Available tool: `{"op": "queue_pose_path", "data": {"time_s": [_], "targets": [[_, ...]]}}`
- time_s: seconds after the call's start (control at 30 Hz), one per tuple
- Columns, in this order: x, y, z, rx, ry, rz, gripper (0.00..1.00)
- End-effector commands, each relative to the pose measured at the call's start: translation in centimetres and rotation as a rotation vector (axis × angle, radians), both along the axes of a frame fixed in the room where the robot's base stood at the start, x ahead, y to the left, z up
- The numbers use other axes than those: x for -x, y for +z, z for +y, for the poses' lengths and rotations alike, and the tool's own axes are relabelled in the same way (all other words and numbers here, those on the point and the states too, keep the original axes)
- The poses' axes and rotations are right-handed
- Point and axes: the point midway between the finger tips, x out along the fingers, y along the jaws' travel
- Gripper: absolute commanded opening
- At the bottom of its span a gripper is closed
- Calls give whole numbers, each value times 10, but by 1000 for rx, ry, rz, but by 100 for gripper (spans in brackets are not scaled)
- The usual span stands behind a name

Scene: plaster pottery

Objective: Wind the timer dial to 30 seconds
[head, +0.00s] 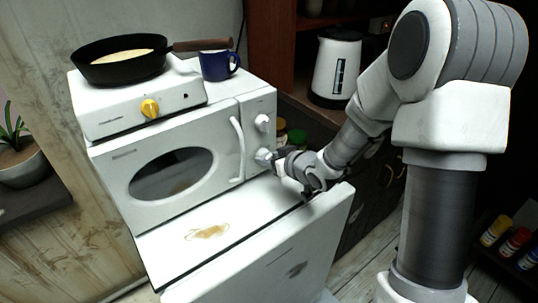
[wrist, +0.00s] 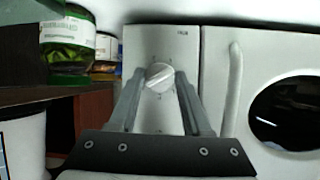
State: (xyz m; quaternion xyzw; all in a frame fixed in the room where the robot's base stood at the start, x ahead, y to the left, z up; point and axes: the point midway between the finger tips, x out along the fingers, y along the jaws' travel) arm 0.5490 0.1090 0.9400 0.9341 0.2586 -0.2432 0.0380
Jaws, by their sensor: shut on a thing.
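The timer dial (wrist: 159,77) is a round white knob with a raised ridge, on the white control panel of a microwave. The ridge lies tilted in the wrist view. Small dark marks surround it, too small to read. In the head view it is the lower knob (head: 263,156), partly hidden by my gripper (head: 277,160). My gripper (wrist: 158,82) has one finger on each side of the dial and is shut on it. A second white knob (head: 263,122) sits above it on the panel.
The microwave (head: 120,190) has a curved door handle (head: 238,150) beside the panel. A hot plate (head: 125,115) with a black pan (head: 100,70) and a blue mug (head: 215,66) stand on top. Jars (wrist: 68,45) and a white kettle (head: 337,70) are nearby.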

Motion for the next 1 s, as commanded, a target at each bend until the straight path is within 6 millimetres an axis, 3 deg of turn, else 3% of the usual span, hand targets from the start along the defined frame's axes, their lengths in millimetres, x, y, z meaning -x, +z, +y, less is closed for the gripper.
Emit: {"op": "queue_pose_path", "data": {"time_s": [0.33,0.37,0.5,0.83,1.0], "targets": [[0,0,1,-3,1,0,0],[0,0,1,-3,1,0,54],[0,0,1,-2,0,0,78],[1,1,-1,-1,0,-1,78],[15,13,-10,1,-1,-3,78]]}}
